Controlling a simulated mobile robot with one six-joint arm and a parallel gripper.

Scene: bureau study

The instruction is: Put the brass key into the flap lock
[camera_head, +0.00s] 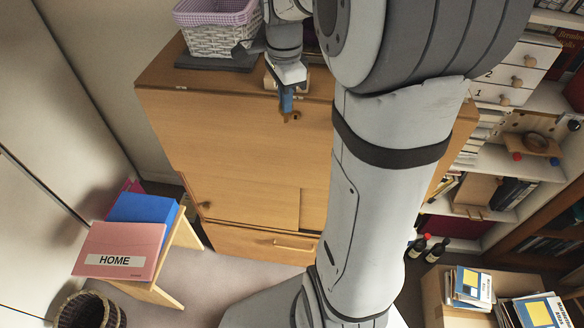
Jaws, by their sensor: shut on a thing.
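My gripper (286,101) is above the upper part of the bureau's closed wooden flap (235,140), with its blue fingertips pointing down. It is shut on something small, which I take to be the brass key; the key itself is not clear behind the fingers. A small brass-coloured piece with a dark spot, apparently the flap lock (292,117), shows just below the fingertips. The fingertips look very close to it. I cannot tell whether the key touches the lock or is in it.
A white wicker basket (212,40) with a lilac lining stands on the bureau top, left of my gripper. Shelves and small drawers (505,75) stand on the right. Folders (120,250) on a wooden stand and a wastebasket (88,312) are at lower left.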

